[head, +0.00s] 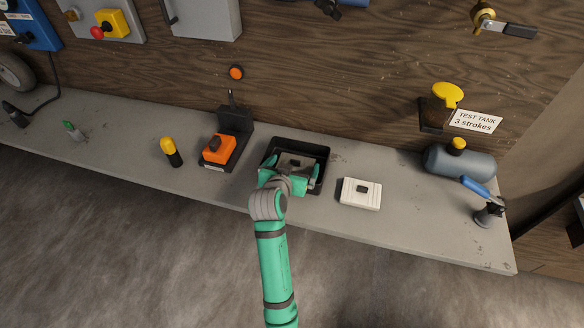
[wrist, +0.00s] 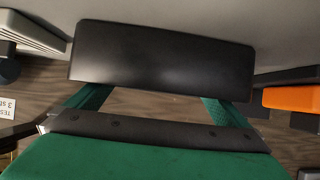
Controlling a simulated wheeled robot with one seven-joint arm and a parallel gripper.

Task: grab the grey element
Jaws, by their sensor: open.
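A grey piece with a dark knob (head: 296,161) shows partly inside a black tray (head: 325,155) on the bench, and I take it to be the grey element. My green gripper (head: 290,171) is open over the tray. Its fingers appear on either side of the grey piece, which is partly hidden behind the gripper. I cannot tell whether they touch it. In the wrist view a broad black slab (wrist: 160,57) covers the ends of the fingers, and the grey piece cannot be made out there.
An orange device on a black stand (head: 218,149) and a yellow-black bottle (head: 171,152) stand to the left. A blue-grey tank (head: 458,163) is at the right end. The bench front (head: 420,235) is clear.

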